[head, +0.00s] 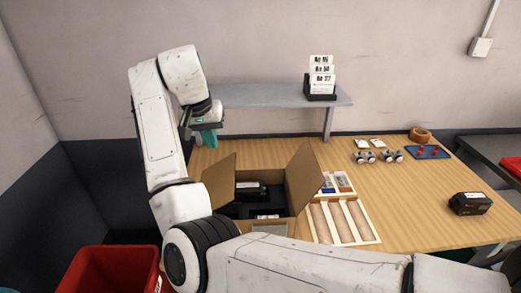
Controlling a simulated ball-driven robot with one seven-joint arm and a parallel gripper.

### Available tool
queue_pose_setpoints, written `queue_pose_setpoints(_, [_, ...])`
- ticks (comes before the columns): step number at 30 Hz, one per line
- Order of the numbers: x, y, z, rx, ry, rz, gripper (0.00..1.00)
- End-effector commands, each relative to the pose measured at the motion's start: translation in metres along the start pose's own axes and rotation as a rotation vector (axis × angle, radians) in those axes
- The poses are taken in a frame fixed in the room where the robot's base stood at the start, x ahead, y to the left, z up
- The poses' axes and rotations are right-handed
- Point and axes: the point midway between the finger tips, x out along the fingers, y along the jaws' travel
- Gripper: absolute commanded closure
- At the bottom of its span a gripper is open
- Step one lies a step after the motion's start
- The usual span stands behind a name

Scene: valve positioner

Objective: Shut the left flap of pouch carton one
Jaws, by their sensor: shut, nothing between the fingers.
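An open cardboard carton (293,228) stands on the wooden table near its front left. Its left flap (217,181) stands raised and leans outward to the left. Its right flap (304,176) also stands up. Inside lie dark inserts, a black device (250,193) and a white-labelled item. My gripper (208,146) is shut and empty, pointing down above the table, behind and slightly left of the left flap. It looks apart from the flap. My arm hides the carton's lower left front.
A grey shelf (270,97) with a card holder (320,88) stands behind. A wooden tray (345,222) lies right of the carton. Small fittings (363,157), a blue rack (428,152), tape (420,134) and a black device (469,204) sit further right. A red bin (110,270) is at front left.

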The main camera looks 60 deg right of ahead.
Motion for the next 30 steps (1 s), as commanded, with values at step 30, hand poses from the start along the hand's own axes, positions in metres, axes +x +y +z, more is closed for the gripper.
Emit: queue_pose_setpoints(30, [0.097, 0.0, 0.017, -0.043, 0.038, 0.076, 1.0])
